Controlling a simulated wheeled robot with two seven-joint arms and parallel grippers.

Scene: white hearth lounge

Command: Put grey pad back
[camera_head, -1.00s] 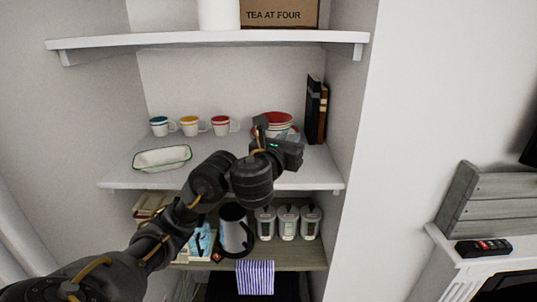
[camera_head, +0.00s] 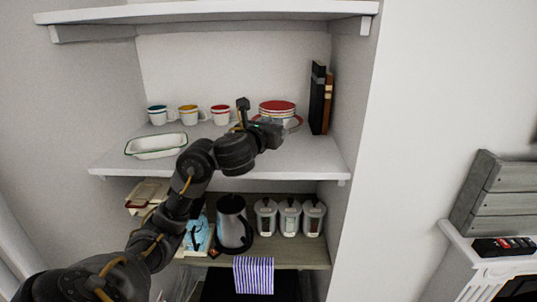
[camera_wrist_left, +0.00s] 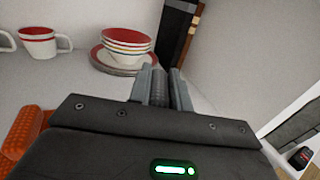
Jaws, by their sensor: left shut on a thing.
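My left gripper (camera_head: 266,133) is above the middle shelf board (camera_head: 235,165), in front of the stacked bowls (camera_head: 277,110). In the left wrist view its fingers (camera_wrist_left: 163,90) are closed on a narrow dark grey thing (camera_wrist_left: 159,88). This looks like the grey pad seen edge-on, but its full shape is hidden. The fingers point toward the gap between the bowls (camera_wrist_left: 127,42) and the dark upright books (camera_wrist_left: 175,28). The pad cannot be made out in the head view. My right gripper is out of view.
Three mugs (camera_head: 188,115) and a white dish (camera_head: 156,146) stand at the left of this shelf. Books (camera_head: 319,100) stand against its right wall. Below are a kettle (camera_head: 233,224), canisters (camera_head: 290,217) and a striped cloth (camera_head: 254,275). The front right of the board is bare.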

